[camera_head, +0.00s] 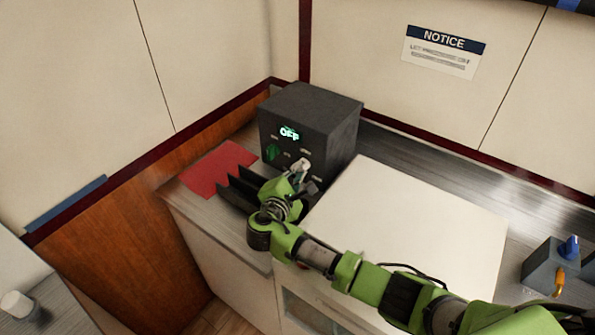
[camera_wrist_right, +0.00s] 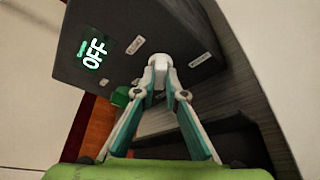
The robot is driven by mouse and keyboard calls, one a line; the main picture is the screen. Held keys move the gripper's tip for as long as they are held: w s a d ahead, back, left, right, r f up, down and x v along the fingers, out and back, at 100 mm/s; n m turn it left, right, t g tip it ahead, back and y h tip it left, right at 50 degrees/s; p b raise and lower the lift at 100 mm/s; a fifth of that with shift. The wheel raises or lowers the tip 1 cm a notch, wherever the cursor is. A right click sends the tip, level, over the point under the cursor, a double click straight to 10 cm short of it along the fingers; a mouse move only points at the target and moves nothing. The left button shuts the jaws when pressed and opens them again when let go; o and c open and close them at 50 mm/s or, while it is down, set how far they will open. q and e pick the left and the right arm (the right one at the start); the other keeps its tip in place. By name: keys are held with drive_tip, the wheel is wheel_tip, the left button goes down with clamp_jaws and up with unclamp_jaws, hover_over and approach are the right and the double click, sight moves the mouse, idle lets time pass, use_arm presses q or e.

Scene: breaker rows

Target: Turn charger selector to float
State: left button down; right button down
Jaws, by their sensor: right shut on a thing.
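The charger is a dark grey box (camera_head: 325,110) in the back corner of the counter, and it also fills the top of the right wrist view (camera_wrist_right: 120,30). Its lit green display (camera_head: 290,133) reads OFF, also in the wrist view (camera_wrist_right: 94,53). A pale selector knob (camera_wrist_right: 160,62) is on its front face, with small labels around it. My right gripper (camera_head: 302,178) is in front of the box. Its fingers (camera_wrist_right: 160,88) are shut on the pale knob. The left gripper is not in view.
A green knob (camera_head: 271,152) is on the box's left part. A red mat (camera_head: 217,168) and a black slotted rack (camera_head: 240,190) lie left of my arm. A white panel (camera_head: 410,220) covers the counter at right. A small grey box with a blue knob (camera_head: 569,248) stands far right.

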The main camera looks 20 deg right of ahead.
drive_tip(key=n+g+p, duration=0.1)
drive_tip(key=n+p, duration=0.1)
drive_tip(key=p, duration=0.1)
drive_tip(key=n+g+h+p, duration=0.1)
drive_tip(key=n+g+p, duration=0.1)
drive_tip(key=n+p, duration=0.1)
drive_tip(key=shift+w+a+r+g, duration=0.15)
drive_tip(key=shift+a+g, duration=0.05)
drive_tip(key=shift+g, duration=0.1)
drive_tip(key=shift+n+g+h, duration=0.5)
drive_tip(key=shift+n, duration=0.5)
drive_tip(key=c, duration=2.1)
unclamp_jaws()
drive_tip(key=shift+w, duration=0.1)
